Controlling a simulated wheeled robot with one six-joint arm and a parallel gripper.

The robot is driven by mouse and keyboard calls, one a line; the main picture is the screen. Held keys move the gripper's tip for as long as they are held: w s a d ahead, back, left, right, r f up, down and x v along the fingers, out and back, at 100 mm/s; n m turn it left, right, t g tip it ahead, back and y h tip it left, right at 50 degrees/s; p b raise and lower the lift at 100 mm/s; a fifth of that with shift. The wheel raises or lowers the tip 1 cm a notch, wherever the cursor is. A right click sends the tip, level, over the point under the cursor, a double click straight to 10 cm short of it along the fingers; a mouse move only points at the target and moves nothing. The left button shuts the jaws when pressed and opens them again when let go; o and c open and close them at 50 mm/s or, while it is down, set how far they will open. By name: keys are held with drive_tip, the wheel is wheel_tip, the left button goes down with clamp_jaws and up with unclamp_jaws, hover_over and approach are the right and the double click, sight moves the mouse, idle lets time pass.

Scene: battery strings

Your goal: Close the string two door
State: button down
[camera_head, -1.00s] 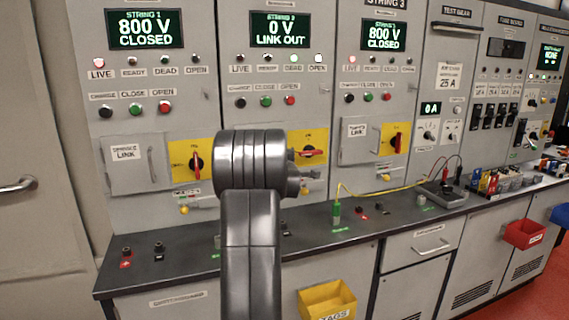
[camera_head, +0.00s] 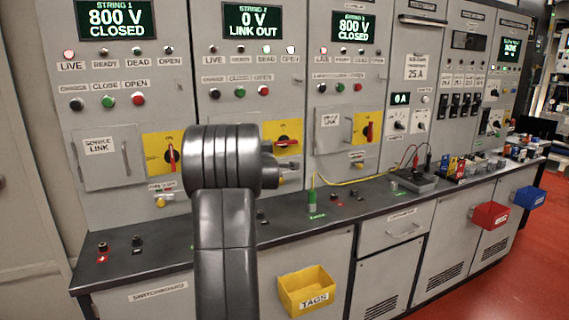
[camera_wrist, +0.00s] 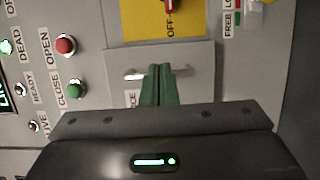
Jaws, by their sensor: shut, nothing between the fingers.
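String two is the panel with the "0 V LINK OUT" display (camera_head: 258,18). In the head view my arm hides its door and my fingertips. In the wrist view, turned sideways, the grey door (camera_wrist: 197,60) lies beside the yellow switch plate (camera_wrist: 150,22) and looks about flush with the panel; whether it is fully shut is unclear.
The string one door (camera_head: 106,158) and string three door (camera_head: 333,132) stand on either side. A dark counter (camera_head: 130,262) runs below, with a green post (camera_head: 316,203) and a yellow lead (camera_head: 352,181). A yellow tags bin (camera_head: 306,291) and red bin (camera_head: 490,214) hang in front.

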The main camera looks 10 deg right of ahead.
drive_tip(key=s+d, duration=0.7)
drive_tip(key=shift+b, duration=0.4)
drive_tip(key=shift+a, duration=0.1)
